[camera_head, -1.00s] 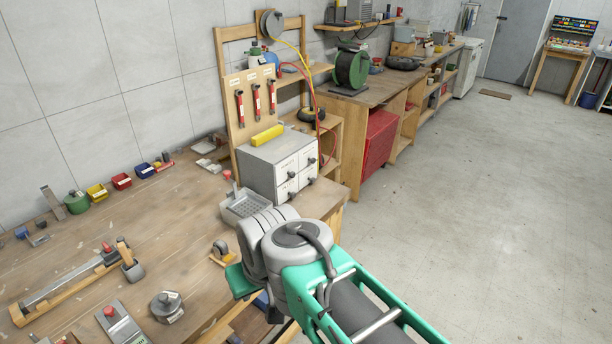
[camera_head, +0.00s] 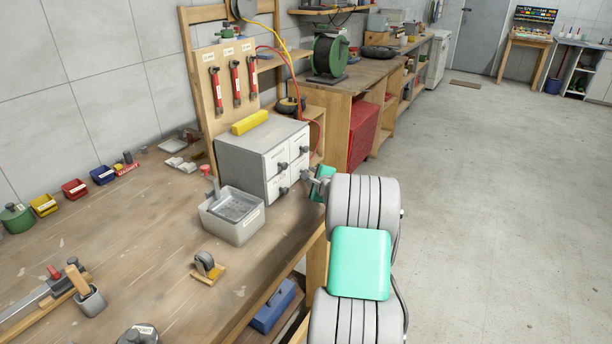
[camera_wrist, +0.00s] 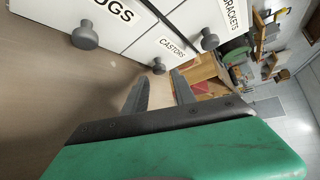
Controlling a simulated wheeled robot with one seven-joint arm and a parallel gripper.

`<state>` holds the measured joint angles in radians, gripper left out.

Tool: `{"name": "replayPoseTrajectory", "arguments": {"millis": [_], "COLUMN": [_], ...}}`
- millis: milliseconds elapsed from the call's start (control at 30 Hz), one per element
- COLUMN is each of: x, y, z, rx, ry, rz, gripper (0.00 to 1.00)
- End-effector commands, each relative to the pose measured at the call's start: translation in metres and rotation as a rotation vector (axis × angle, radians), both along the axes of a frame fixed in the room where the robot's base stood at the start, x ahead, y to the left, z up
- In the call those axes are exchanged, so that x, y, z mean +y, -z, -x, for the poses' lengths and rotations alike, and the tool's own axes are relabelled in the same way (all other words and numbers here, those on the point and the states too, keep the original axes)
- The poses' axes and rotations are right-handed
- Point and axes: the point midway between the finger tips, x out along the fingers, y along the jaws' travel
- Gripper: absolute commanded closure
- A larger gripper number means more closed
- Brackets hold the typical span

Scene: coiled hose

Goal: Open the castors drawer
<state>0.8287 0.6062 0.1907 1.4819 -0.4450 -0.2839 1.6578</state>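The grey drawer cabinet (camera_head: 240,160) stands on the bench with white drawer fronts and dark knobs. In the wrist view, the castors drawer (camera_wrist: 150,45) carries a CASTORS label and looks closed. Its dark knob (camera_wrist: 158,66) shows just beyond and between my fingertips, apparently not gripped. My gripper (camera_wrist: 160,92) is open, with two grey fingers pointing at the drawer front. In the head view, my gripper (camera_head: 314,182) is at the cabinet's lower right front, partly hidden by my arm.
Neighbouring drawers have a knob at left (camera_wrist: 85,35) and a BRACKETS knob (camera_wrist: 210,40) close by. A grey bin (camera_head: 233,216) stands on the bench before the cabinet. A yellow block (camera_head: 250,122) lies on top. The floor at right is clear.

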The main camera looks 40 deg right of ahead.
Motion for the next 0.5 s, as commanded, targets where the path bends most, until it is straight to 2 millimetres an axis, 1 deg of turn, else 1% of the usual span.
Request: {"name": "replayPoseTrajectory", "arguments": {"millis": [33, 100, 200, 333, 500], "x": [-0.003, -0.007, -0.011, -0.014, -0.014], "y": [0.005, 0.008, 0.013, 0.015, 0.016], "z": [-0.009, -0.02, -0.031, -0.038, -0.038], "rx": [0.002, 0.003, 0.003, 0.002, 0.003], "ry": [-0.002, -0.001, -0.002, -0.001, -0.001], "rz": [-0.003, -0.001, 0.0, 0.001, 0.001], "gripper": [0.68, 0.68, 0.68, 0.68, 0.68]}}
